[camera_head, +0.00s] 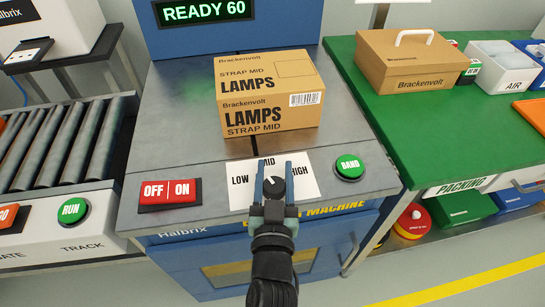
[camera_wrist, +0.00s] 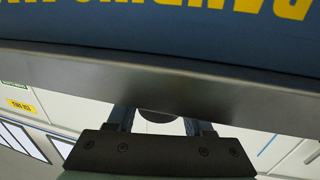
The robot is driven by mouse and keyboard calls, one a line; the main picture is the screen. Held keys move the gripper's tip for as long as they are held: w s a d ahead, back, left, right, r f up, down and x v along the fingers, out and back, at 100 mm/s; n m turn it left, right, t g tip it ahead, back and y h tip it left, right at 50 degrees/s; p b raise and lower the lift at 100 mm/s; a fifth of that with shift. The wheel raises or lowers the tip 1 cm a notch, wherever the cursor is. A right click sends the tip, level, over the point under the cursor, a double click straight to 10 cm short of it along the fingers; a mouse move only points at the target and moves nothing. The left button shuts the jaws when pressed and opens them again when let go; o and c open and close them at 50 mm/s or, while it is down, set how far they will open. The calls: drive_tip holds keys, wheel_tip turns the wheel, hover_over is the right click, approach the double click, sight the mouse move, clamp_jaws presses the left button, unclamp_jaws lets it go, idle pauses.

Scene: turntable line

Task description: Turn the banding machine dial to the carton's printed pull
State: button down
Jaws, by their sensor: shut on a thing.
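The banding machine dial (camera_head: 274,184) is a dark round knob on a white plate (camera_head: 240,195) marked LOW, MID and HIGH. My gripper (camera_head: 275,172) is shut on the dial, with one finger on each side of it. My gripper partly covers the plate and the M of MID; I cannot tell where the dial points. In the wrist view the dark dial (camera_wrist: 156,115) shows partly between the fingers, behind a grey edge. The brown carton (camera_head: 268,95) sits on the machine behind the dial, printed LAMPS and STRAP MID. The green display (camera_head: 205,12) reads READY 60.
A red OFF/ON switch (camera_head: 170,194) is left of the plate, and a green BAND button (camera_head: 349,167) is right. A roller track (camera_head: 62,145) with a green RUN button (camera_head: 73,211) is at left. A green packing table (camera_head: 430,130) holds a Brackenvolt box (camera_head: 410,62).

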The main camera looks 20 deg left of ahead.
drive_tip(key=shift+d+h+p, duration=0.2)
drive_tip(key=shift+h+p, duration=0.1)
drive_tip(key=shift+p, duration=0.1)
drive_tip(key=shift+c, duration=1.5)
unclamp_jaws()
drive_tip(key=shift+a, duration=0.1)
drive_tip(key=v, duration=1.3)
drive_tip(key=shift+f+p, duration=0.15)
drive_tip(key=shift+p, duration=0.15)
